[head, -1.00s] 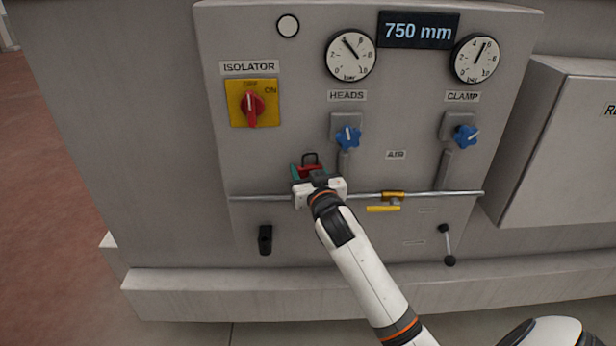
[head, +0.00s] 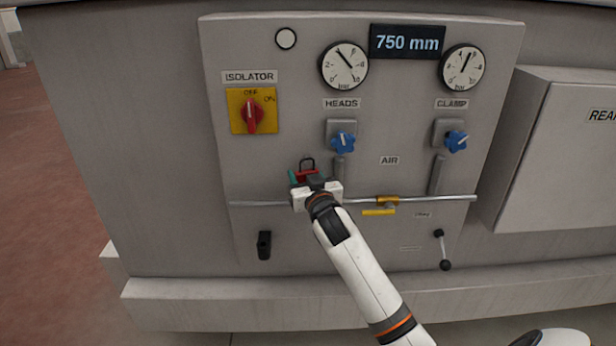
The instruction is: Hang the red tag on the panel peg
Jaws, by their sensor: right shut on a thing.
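My right gripper (head: 306,179) is in front of the control panel, below and left of the HEADS knob. It is shut on a small red thing (head: 307,173) with a dark loop standing up from its top, which I take to be the red tag. The gripper hides its lower part. A short black fitting (head: 264,245) sticks out of the panel at lower left, below and left of the gripper; it may be the panel peg, but I cannot tell for sure. The red thing is apart from it. My left gripper is not in view.
A metal pipe (head: 430,198) with a yellow-handled valve (head: 378,212) crosses the panel behind the gripper. The isolator switch (head: 252,112), blue knobs (head: 343,141) and a black-ended lever (head: 442,250) project around it. A grey cabinet (head: 560,160) stands at right.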

